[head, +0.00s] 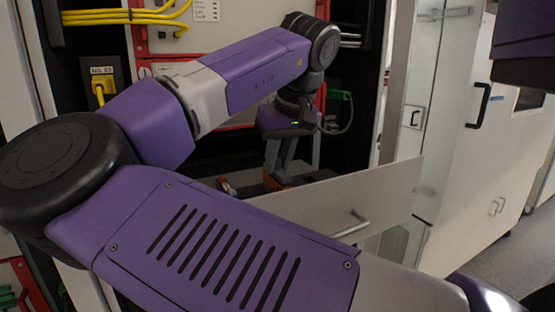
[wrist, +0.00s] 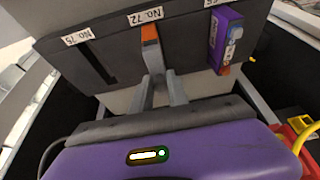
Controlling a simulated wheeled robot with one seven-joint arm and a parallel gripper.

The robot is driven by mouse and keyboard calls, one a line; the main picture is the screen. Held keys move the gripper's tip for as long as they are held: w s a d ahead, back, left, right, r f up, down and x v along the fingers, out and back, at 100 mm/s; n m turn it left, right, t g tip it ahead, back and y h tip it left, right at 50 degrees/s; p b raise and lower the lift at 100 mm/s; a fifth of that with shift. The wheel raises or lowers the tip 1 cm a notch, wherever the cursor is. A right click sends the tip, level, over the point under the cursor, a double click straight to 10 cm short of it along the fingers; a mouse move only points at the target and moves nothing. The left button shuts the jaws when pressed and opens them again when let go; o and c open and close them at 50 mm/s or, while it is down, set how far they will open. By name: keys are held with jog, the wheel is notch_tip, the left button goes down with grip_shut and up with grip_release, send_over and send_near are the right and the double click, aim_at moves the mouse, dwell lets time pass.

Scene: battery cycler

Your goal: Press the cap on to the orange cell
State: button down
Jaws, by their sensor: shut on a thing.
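The orange cell (wrist: 150,33) shows as a narrow orange end at the middle slot, under the label NO. 72, in the wrist view. My gripper (wrist: 153,64) is right at it, its two grey fingers drawn together at the tips. They are shut on a small part, which I take to be the cap; it is mostly hidden and hard to tell from the grey fingertips. I cannot tell whether the cap touches the cell or is seated on it. In the head view my gripper (head: 277,165) points down into the open drawer, near an orange patch (head: 277,182).
A grey holder (wrist: 112,48) has an empty slot (wrist: 98,65) at left under NO. 75 and a purple unit (wrist: 226,40) at right. The open drawer's front (head: 345,197) has a metal handle (head: 350,224). Yellow cables (head: 125,17) hang above. A cabinet door stands at right.

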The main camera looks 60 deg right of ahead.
dwell(0.3)
jog(key=c, duration=1.2)
grip_release()
jog(key=shift+o, duration=0.2)
jog(key=o, duration=0.4)
jog(key=shift+o, duration=0.2)
jog(key=shift+r, duration=0.1)
jog(key=shift+r+p, duration=3.2)
jog(key=shift+r, duration=0.2)
jog(key=shift+c, duration=0.5)
grip_shut()
